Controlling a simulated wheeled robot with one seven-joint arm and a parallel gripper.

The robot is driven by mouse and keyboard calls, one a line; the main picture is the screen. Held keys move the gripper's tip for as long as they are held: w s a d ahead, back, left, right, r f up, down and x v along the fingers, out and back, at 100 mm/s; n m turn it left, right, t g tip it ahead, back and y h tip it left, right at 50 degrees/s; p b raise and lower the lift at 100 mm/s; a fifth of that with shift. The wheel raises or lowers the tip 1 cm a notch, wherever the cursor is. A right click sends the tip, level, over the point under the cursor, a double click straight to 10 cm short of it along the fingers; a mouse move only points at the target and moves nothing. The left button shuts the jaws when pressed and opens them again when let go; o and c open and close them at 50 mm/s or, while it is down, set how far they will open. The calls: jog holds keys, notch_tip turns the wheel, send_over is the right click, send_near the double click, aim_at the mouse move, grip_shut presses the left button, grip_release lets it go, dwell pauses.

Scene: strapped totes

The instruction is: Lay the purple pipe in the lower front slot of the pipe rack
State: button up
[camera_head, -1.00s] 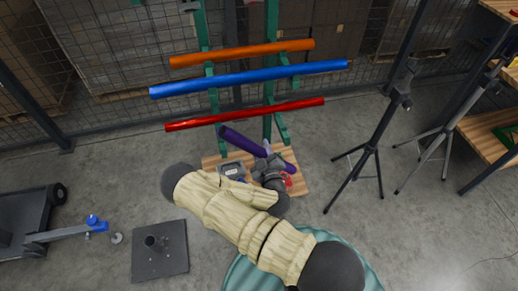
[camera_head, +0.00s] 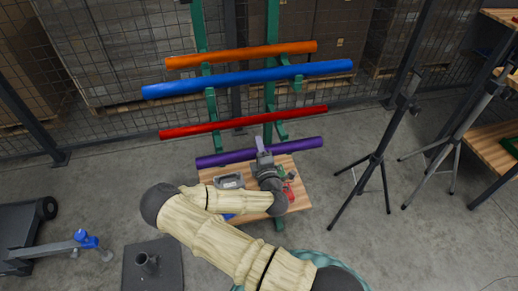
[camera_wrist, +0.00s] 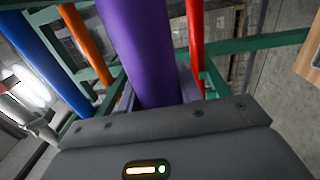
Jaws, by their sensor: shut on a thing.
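The purple pipe (camera_head: 225,158) is held crosswise in front of the green pipe rack (camera_head: 272,60), nearly parallel to the red pipe and below it in the head view. My gripper (camera_head: 262,150) is shut on the purple pipe near its middle. In the wrist view the purple pipe (camera_wrist: 138,50) runs up from between the jaws. The red pipe (camera_head: 240,122) lies on the rack's lower arms, whose front ends (camera_head: 282,130) show past it. I cannot tell whether the purple pipe touches those arms.
A blue pipe (camera_head: 250,78) and an orange pipe (camera_head: 240,54) lie on the upper arms. A wooden board (camera_head: 293,180) with small items sits below my gripper. Black tripods (camera_head: 376,160) stand at right. A mesh fence (camera_head: 120,60) is behind.

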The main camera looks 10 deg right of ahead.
jog(key=w+b, duration=0.2)
jog(key=w, duration=0.8)
notch_tip(320, 180, down, 7)
jog(key=b, duration=0.4)
jog(key=shift+b, duration=0.3)
dwell(0.3)
jog(key=o, duration=1.3)
jog(key=shift+s, duration=0.1)
jog(key=shift+f, duration=0.1)
jog(key=s, duration=1.1)
jog(key=s+f, duration=0.1)
jog(key=s, duration=0.5)
jog(key=shift+s, duration=0.15)
